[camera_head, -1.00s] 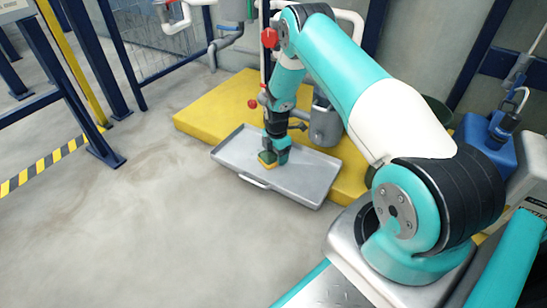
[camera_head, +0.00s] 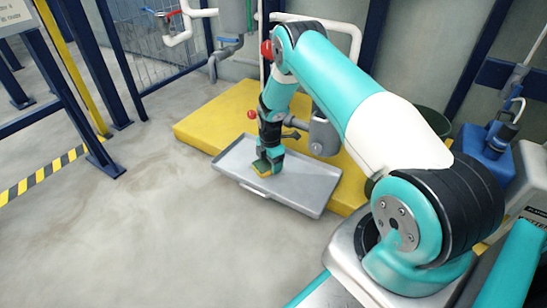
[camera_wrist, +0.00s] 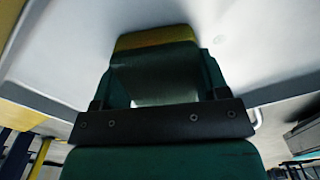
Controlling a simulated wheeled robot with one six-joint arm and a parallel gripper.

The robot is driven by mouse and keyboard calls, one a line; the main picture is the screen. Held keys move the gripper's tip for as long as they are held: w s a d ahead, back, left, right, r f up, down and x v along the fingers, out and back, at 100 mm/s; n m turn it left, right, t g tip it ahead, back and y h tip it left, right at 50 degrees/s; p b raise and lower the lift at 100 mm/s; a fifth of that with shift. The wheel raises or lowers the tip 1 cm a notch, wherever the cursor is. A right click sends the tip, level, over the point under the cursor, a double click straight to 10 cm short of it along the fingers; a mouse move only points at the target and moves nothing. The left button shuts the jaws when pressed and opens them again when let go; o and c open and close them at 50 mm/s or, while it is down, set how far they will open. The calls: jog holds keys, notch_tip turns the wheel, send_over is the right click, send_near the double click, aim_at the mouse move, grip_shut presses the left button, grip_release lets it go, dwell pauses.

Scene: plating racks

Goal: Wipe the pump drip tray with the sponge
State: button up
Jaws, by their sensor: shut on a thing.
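The pump drip tray (camera_head: 308,190) is a shallow grey metal pan with a raised rim and a small front handle. It lies along the front of a yellow plinth. My gripper (camera_head: 267,165) points down over the middle of the tray, toward its front side. It is shut on the sponge (camera_head: 262,173), which shows yellow low between the fingers. The sponge is at the tray surface and appears to touch it. In the wrist view the sponge (camera_wrist: 157,37) shows as a yellow strip beyond the dark green fingers. The pale tray surface (camera_wrist: 255,40) fills the background; the contact is hidden.
A grey pump (camera_head: 322,135) with pipes and a red knob (camera_head: 252,114) stands on the yellow plinth (camera_head: 205,125) close behind my gripper. Blue posts (camera_head: 105,160) and a mesh fence stand left. A blue container (camera_head: 485,150) is right. Floor in front is clear.

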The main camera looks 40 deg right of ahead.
aim_at(263, 169)
jog(key=shift+s+a+p, duration=0.25)
jog(key=shift+a+p, duration=0.1)
jog(key=shift+a, duration=0.4)
jog(key=shift+s+a+p, duration=0.3)
jog(key=shift+a+p, duration=0.05)
jog(key=shift+a, duration=0.35)
jog(key=shift+s+a+p, duration=0.25)
jog(key=shift+a+p, duration=0.1)
jog(key=shift+a, duration=0.4)
jog(key=shift+w+a+f+b, duration=0.2)
jog(key=shift+w+b, duration=0.15)
jog(key=shift+w, duration=0.2)
jog(key=shift+w+a+f+b, duration=0.1)
jog(key=shift+w+a+b, duration=0.05)
jog(key=shift+w+b, duration=0.3)
jog(key=shift+w+d+r+b, duration=0.1)
jog(key=shift+w+d+b, duration=0.25)
jog(key=shift+d, duration=0.65)
jog(key=shift+w+d+r+b, duration=0.1)
jog(key=shift+w+d+b, duration=0.2)
jog(key=shift+d, duration=0.75)
jog(key=shift+w+d+b, duration=0.2)
jog(key=shift+w+d, duration=0.2)
jog(key=shift+d, duration=0.6)
jog(key=shift+w+d+r, duration=0.2)
jog(key=shift+d, duration=0.15)
